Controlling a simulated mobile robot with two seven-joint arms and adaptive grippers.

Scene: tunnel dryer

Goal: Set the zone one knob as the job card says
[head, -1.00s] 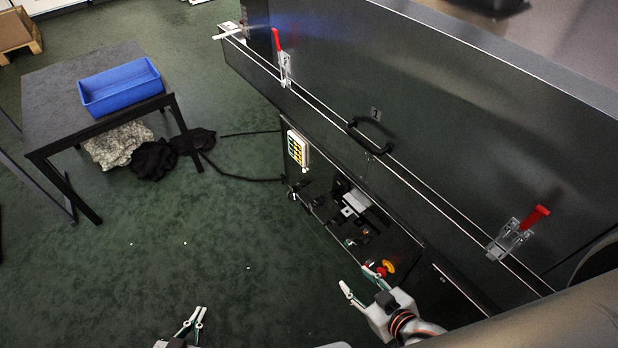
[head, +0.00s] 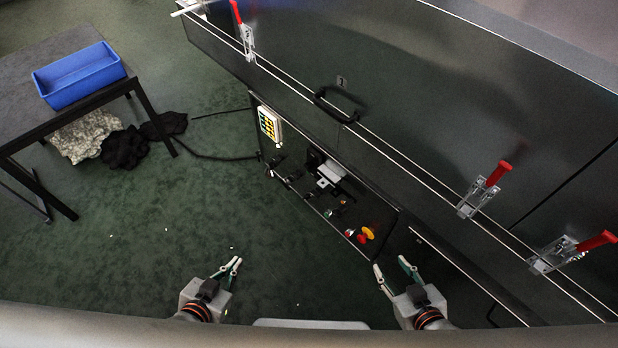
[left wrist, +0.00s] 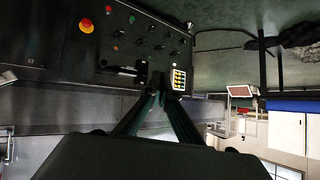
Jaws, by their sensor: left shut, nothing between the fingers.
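The dryer's control panel (head: 330,190) is on the lower front of the machine in the head view. In the left wrist view, several small black knobs (left wrist: 174,54) sit on this panel (left wrist: 120,45); their labels are too small to read, so I cannot tell which is zone one. A white-framed plate with yellow and dark cells (head: 269,124) is at the panel's far end; I cannot tell whether it is the job card. My left gripper (head: 231,265) is shut and empty, left of and apart from the panel. My right gripper (head: 390,264) is open and empty near the panel's near end.
A red stop button on yellow (head: 366,234) is at the panel's near end. Clamps with red handles (head: 486,188) and a black handle (head: 338,104) stick out above. A dark table with a blue bin (head: 79,76) stands at left, cloths (head: 125,147) beneath. Green floor between is mostly clear.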

